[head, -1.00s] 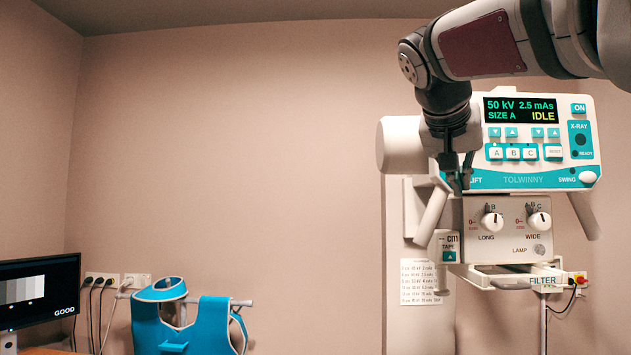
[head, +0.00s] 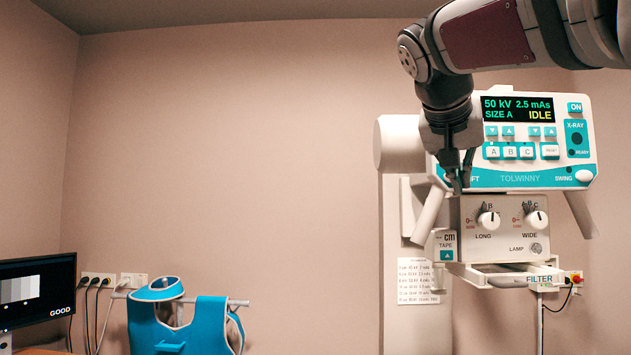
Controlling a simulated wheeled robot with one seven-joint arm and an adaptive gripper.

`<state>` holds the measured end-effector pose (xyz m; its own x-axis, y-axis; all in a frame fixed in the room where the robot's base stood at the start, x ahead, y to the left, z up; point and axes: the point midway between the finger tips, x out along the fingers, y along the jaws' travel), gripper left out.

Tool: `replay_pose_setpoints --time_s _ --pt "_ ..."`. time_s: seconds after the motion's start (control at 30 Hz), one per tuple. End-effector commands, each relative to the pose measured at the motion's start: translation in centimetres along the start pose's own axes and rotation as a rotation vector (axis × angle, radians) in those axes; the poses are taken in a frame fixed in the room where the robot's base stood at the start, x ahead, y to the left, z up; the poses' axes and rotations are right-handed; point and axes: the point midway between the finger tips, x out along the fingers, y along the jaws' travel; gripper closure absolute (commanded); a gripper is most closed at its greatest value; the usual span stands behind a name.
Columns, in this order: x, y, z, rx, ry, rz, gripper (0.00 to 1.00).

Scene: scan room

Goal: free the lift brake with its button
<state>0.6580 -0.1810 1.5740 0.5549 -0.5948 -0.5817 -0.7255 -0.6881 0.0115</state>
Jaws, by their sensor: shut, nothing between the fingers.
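The white and teal control panel (head: 521,180) of the x-ray unit hangs at the right. My gripper (head: 458,187) points down in front of that corner, shut and empty. I cannot tell whether the fingertips touch the panel. The display (head: 518,109) reads 50 kV, 2.5 mAs, SIZE A, IDLE.
Below the panel is a box with LONG and WIDE knobs (head: 488,220) and a lamp button. Slanted handles (head: 428,216) flank it, and a FILTER tray (head: 505,279) sits below. A blue apron (head: 190,322) and a monitor (head: 38,294) are at lower left.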

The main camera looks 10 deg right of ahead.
Motion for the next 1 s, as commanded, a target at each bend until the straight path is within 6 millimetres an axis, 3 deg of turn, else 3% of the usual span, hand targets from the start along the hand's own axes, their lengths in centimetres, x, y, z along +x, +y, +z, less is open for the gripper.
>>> replay_pose_setpoints --time_s 0.37,1.0 --pt "-0.2 0.2 0.2 0.0 -0.001 0.0 1.0" --pt "-3.5 2.6 2.6 0.0 0.0 0.0 1.0"
